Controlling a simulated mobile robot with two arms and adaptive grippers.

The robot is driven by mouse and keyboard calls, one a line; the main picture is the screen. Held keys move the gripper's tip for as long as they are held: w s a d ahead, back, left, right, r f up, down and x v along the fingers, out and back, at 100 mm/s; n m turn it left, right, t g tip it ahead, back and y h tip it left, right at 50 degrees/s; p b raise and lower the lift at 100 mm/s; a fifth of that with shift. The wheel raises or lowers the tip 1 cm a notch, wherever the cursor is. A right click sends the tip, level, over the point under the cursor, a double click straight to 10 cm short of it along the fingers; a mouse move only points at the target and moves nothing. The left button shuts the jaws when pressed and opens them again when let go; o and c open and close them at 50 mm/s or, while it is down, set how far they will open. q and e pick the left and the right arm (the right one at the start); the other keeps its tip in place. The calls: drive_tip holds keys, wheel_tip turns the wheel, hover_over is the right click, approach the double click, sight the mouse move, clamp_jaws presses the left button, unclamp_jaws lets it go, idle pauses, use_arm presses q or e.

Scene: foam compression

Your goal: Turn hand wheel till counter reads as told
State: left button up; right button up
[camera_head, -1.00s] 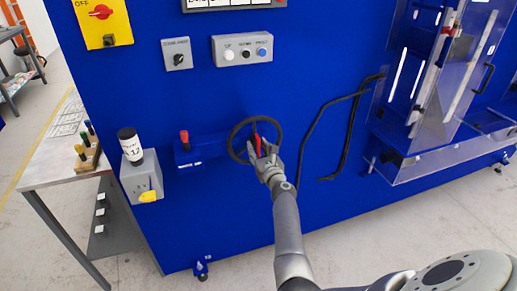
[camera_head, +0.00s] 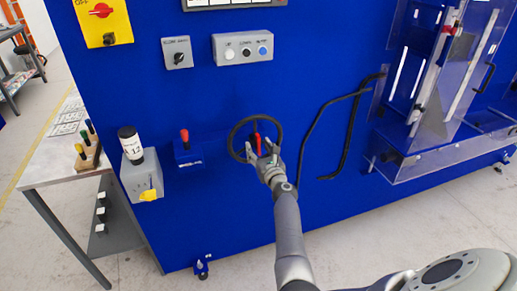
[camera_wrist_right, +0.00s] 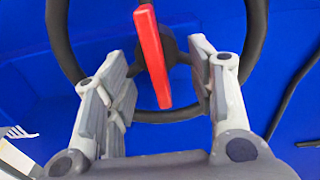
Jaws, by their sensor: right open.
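The black hand wheel (camera_head: 231,139) is on the front of the blue machine. A red handle (camera_head: 257,142) stands at it; in the right wrist view the red handle (camera_wrist_right: 152,57) lies between my fingers, with the wheel rim (camera_wrist_right: 253,35) around behind. My right gripper (camera_head: 263,155) is at the lower part of the wheel, its two fingers apart, one on each side of the red handle; I see gaps beside the handle. A counter reading is not legible to me. My left gripper is not in view.
A red-knobbed lever (camera_head: 184,138) and a grey box with a yellow knob (camera_head: 148,195) are left of the wheel. A bent black bar (camera_head: 325,110) and a clear guard (camera_head: 440,150) are to the right. A bench (camera_head: 50,170) stands at left.

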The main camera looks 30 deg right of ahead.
drive_tip(key=v, duration=0.7)
drive_tip(key=shift+w, duration=0.1)
idle(0.4)
drive_tip(key=s+a+f+n+g+y, duration=0.2)
drive_tip(key=a+f+n, duration=0.35)
drive_tip(key=f, duration=0.45)
drive_tip(key=s+a+f+n+g+y, duration=0.2)
drive_tip(key=s+a+f+n+g, duration=0.3)
drive_tip(key=f, duration=0.6)
drive_tip(key=s+a+f+n+g+y, duration=0.1)
drive_tip(key=s+a+f+n, duration=0.1)
drive_tip(key=s+f+n, duration=0.4)
drive_tip(key=s+a+f+n+g, duration=0.1)
drive_tip(key=s+a+f+n, duration=0.25)
drive_tip(key=f, duration=0.45)
drive_tip(key=s+f+n+g, duration=0.2)
drive_tip(key=s+f+n, duration=0.3)
drive_tip(key=s, duration=0.8)
drive_tip(key=s+f+n+g, duration=0.3)
drive_tip(key=s+f+n, duration=0.3)
drive_tip(key=s+n, duration=0.3)
drive_tip(key=s+f+n+g, duration=0.2)
drive_tip(key=s+f+n, duration=0.4)
drive_tip(key=s, duration=1.1)
drive_tip(key=shift+a+f+n+h, duration=0.15)
drive_tip(key=shift+a+n+h, duration=0.15)
drive_tip(key=shift+a+n, duration=0.15)
